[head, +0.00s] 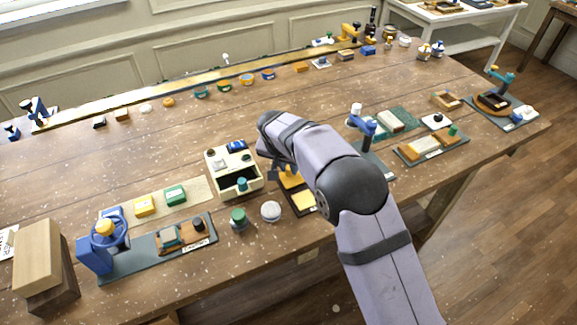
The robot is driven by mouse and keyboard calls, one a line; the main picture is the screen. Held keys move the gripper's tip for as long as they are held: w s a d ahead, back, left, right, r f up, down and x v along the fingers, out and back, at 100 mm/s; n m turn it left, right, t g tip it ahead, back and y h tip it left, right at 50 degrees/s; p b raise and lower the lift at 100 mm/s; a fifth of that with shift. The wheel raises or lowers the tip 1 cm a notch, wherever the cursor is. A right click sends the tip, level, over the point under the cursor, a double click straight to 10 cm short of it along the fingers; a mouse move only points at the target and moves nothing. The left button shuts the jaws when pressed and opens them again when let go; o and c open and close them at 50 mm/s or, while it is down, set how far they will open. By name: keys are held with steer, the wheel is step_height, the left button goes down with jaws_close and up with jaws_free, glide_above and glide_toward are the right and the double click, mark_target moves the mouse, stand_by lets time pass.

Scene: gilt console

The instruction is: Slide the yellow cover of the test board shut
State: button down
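The test board (291,206) is a dark board near the table's front edge, in the middle of the head view. My arm hides its right part. A yellow piece (289,179) stands toward its far end and a paler yellow flat area (303,200) lies nearer the front. I cannot tell clearly which of these is the cover or how far open it is. My gripper (276,170) points down at the board's far left, close to the yellow piece. Its fingers are small, dark and partly hidden, so contact and opening cannot be made out.
A cream box (222,180) with an open compartment stands just left of the board. A green-topped jar (238,219) and a white round piece (271,211) stand front left. A blue upright fixture (366,128) stands right, beyond my arm. The table middle behind is fairly clear.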

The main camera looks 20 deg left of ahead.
steer(key=s+d+b, duration=0.5)
steer(key=shift+s+d+f, duration=0.1)
steer(key=shift+s+d+b, duration=0.4)
steer(key=shift+s+d, duration=0.1)
steer(key=c, duration=1.6)
jaws_free()
steer(key=shift+s+d, duration=0.1)
steer(key=shift+b+v, duration=1.1)
steer(key=shift+v, duration=2.65)
